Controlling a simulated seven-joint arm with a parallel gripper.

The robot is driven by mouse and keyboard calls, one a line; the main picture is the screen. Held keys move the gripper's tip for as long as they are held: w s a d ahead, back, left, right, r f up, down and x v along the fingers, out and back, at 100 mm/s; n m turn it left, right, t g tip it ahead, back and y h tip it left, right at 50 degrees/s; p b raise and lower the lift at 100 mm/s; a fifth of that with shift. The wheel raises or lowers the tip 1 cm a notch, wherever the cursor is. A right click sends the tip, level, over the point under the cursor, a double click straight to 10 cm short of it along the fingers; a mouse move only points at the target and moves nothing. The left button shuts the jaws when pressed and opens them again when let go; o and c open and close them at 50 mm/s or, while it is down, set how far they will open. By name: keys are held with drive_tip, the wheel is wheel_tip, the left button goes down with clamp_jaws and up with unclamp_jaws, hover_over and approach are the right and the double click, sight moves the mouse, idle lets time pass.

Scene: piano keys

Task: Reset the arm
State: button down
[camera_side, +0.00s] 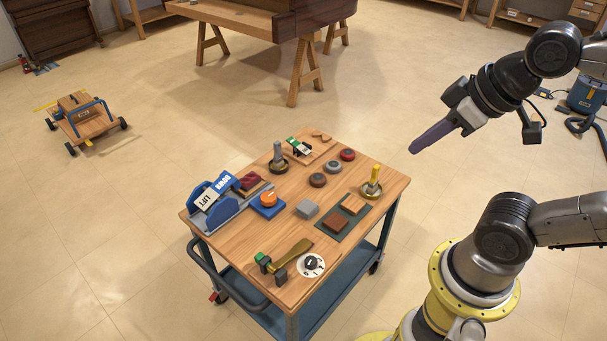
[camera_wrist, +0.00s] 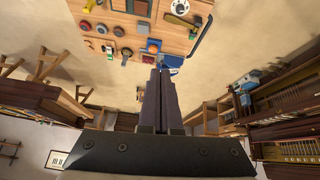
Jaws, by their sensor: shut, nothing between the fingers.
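My gripper (camera_side: 415,149) is in the air at the right of the side view, above and to the right of the wooden cart top (camera_side: 245,268). Its long dark fingers are together and nothing is between them. In the wrist view the closed fingers (camera_wrist: 160,75) point up the picture. The cart top (camera_wrist: 172,38) shows there beyond the tips, and part of it runs off the upper edge. My gripper touches nothing in the side view.
The cart carries a lift/down box (camera_side: 213,196), an orange knob (camera_side: 268,199), a yellow-handled post (camera_side: 372,181), a grey-handled post (camera_side: 278,156), a dial (camera_side: 311,265) and several blocks. A wheeled wooden cart (camera_side: 86,118) stands at the left. Floor around the cart is open.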

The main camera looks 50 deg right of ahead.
drive_tip(key=shift+s+f+m+g, duration=0.3)
drive_tip(key=shift+s+f+m, duration=0.3)
drive_tip(key=shift+f, duration=0.15)
drive_tip(key=shift+w, duration=0.1)
idle(5.2)
